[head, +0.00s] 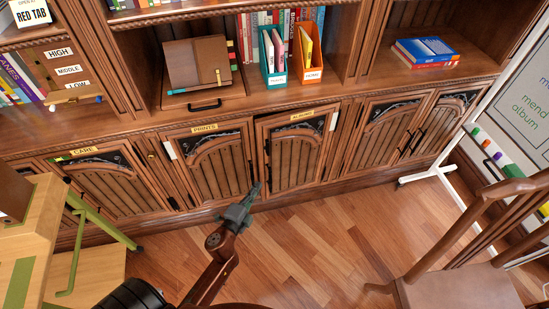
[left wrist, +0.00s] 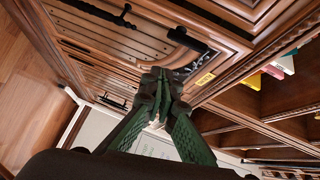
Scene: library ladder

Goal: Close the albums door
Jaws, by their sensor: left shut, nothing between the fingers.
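My right gripper is out of view.
A wooden chair (head: 455,285) stands at the lower right, a whiteboard stand (head: 425,176) at right, and a green-framed wooden piece (head: 40,235) at left. The middle floor is clear.

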